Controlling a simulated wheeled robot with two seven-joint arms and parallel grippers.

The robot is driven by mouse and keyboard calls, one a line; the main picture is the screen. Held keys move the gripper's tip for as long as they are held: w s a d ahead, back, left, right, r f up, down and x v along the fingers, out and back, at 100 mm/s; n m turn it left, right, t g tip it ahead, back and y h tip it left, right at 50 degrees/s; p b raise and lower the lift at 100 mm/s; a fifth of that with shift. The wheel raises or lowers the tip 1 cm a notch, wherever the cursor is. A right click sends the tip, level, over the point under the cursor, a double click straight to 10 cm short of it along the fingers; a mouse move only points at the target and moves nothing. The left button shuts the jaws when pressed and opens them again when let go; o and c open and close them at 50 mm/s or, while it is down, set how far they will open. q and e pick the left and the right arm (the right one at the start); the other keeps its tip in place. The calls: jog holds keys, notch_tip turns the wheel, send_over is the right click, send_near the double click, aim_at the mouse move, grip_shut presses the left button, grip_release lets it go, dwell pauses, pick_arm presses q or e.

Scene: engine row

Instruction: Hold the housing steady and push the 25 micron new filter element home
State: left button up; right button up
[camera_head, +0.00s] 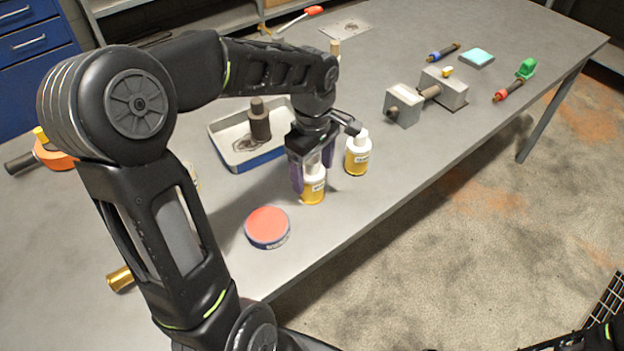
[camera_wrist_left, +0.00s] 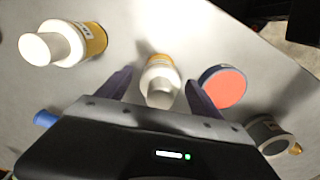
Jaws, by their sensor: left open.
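My left gripper (camera_head: 310,180) is open, with its purple fingers on either side of a white-topped yellow bottle-like piece (camera_head: 314,192). The same piece stands between the fingertips in the left wrist view (camera_wrist_left: 160,80); contact cannot be told. A second similar piece (camera_head: 357,153) stands upright to its right and shows at the left of the wrist view (camera_wrist_left: 62,46). Their labels are too small to read, so I cannot tell which is the 25 micron element. A grey block assembly (camera_head: 443,88), possibly the housing, sits farther right. My right gripper is not in view.
A blue-rimmed tray (camera_head: 228,158) with a dark cylindrical part (camera_head: 259,120) lies behind the gripper. A red-topped round tin (camera_head: 267,227) sits near the front edge. A grey block (camera_head: 403,106), a cyan pad (camera_head: 477,58) and a green-ended tool (camera_head: 525,70) lie right. The bench's right front is clear.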

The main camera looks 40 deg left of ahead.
aim_at(313, 160)
pick_arm(q)
notch_tip(313, 160, down, 4)
jog(key=shift+f+p, duration=0.25)
jog(key=shift+p, duration=0.2)
jog(key=shift+c, duration=0.4)
jog(key=c, duration=1.5)
notch_tip(313, 160, up, 10)
jog(key=shift+r+b, duration=0.1)
jog(key=shift+b, duration=0.45)
jog(key=shift+c, duration=0.2)
